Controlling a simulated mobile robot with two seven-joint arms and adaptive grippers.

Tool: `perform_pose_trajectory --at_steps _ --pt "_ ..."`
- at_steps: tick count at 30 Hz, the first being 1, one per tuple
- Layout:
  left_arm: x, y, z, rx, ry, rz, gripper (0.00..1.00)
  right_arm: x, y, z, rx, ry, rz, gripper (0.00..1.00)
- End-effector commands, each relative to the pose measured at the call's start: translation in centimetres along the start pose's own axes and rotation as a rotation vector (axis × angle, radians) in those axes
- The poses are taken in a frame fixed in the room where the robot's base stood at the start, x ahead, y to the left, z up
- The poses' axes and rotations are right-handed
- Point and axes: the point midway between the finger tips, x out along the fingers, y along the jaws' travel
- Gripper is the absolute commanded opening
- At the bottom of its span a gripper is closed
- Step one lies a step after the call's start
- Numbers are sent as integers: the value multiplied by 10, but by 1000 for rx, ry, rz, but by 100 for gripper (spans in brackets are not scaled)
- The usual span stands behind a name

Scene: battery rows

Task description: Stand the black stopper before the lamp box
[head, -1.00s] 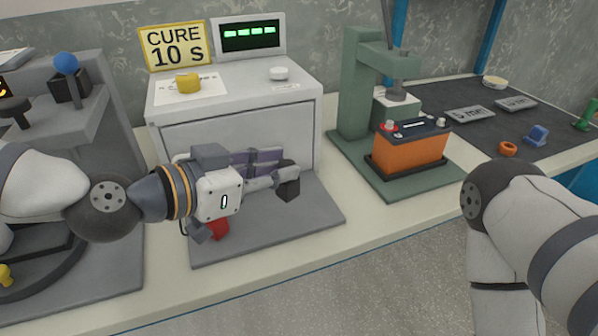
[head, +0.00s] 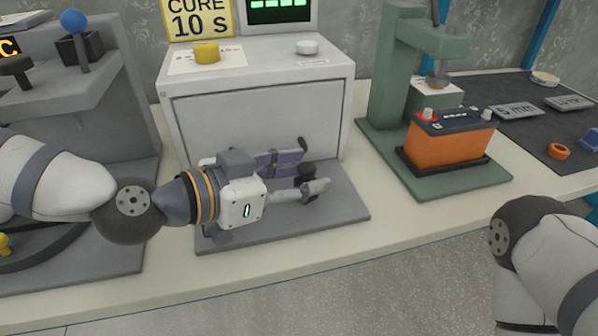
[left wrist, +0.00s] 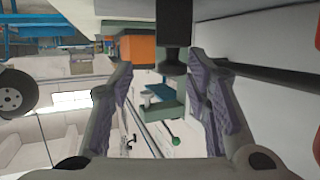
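The lamp box (head: 258,110) is a pale grey cabinet with its front panel down. The black stopper (head: 304,174) shows as a small dark piece over the grey mat (head: 345,215) in front of the box. It is partly hidden behind a finger of my left gripper (head: 312,168). In the left wrist view the stopper (left wrist: 174,25) is at the top, between the spread fingers (left wrist: 165,75), with gaps beside it. My left gripper is open around it. I cannot tell whether the stopper touches the mat. My right gripper is out of the head view.
An orange battery (head: 448,146) stands on a green press base (head: 475,182) to the right. A yellow piece (head: 207,53) and a white knob (head: 307,47) are on top of the box. A grey lever stand (head: 105,110) is at left.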

Motion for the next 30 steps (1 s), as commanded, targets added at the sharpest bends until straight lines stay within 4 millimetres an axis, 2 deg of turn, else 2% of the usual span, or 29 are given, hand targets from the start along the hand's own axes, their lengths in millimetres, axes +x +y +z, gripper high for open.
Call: perform_pose_trajectory --at_steps 8,11,18,21,25,30 --pt "-4 0 -6 1 2 -1 44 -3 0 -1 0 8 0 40" --pt "-22 -1 -8 1 4 -4 44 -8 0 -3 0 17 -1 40" --pt "-82 -2 -12 5 10 -7 44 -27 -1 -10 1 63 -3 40" --pt "-102 -1 -12 4 10 -6 44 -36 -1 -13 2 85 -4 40" --pt "-117 -1 -10 5 7 -5 44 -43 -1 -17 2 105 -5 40" --pt "-122 0 -5 1 2 1 44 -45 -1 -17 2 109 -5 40"
